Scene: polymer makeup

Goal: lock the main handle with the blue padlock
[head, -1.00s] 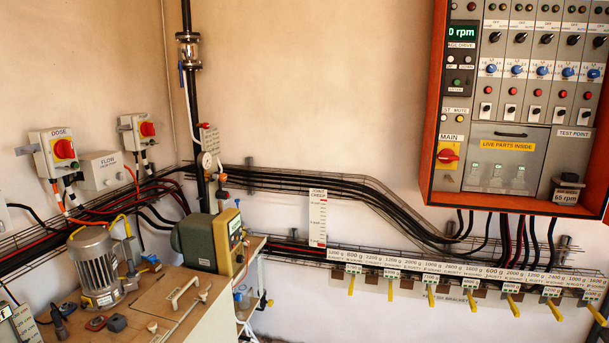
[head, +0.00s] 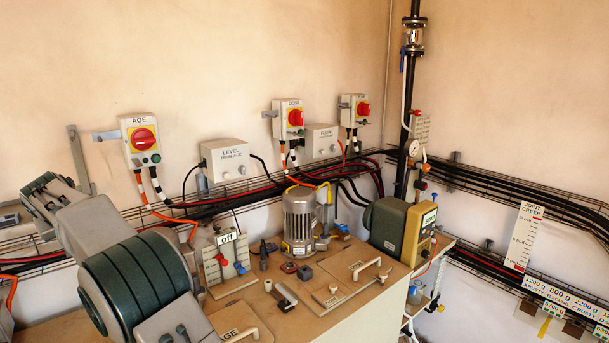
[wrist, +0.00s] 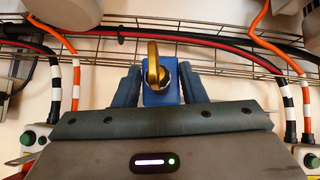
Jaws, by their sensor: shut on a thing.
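The blue padlock (wrist: 160,98) is held between the two dark fingers of my gripper (wrist: 160,82) in the wrist view. Its brass-coloured shackle (wrist: 153,66) stands up toward the top of that view. I cannot tell whether the shackle is open or closed. The gripper is shut on the padlock's body, in front of the wall with cables. The main handle is not in either view now. In the head view my arm shows at the left, and the padlock cannot be made out there.
Wall isolators with red knobs, one marked AGE (head: 143,140), sit above the wire cable tray (wrist: 100,42). A board with red and blue padlocks (head: 228,262) stands on the bench near my arm. A motor (head: 299,222) and pump (head: 400,228) crowd the bench.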

